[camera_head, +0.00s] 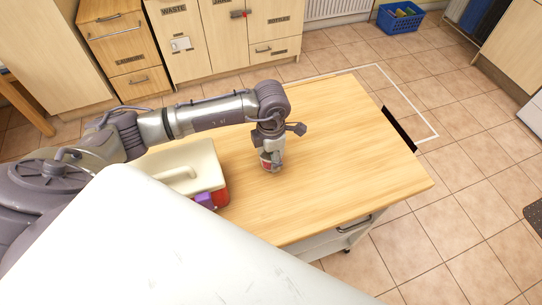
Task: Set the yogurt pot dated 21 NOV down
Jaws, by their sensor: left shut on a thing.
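My left gripper (270,168) points down over the wooden worktop (345,125) near its middle. It is shut on a small pot with red on it (266,163), which I take as the yogurt pot. The gripper covers most of the pot, and no date can be read. The pot is at or just above the wood; I cannot tell whether it touches. My right gripper is not in view.
A cream caddy with a handle (183,168) stands left of the gripper, with red and purple things (205,201) at its side. The worktop's right half is clear. Labelled cabinets (190,50) stand behind, and a blue basket (400,18) is on the floor.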

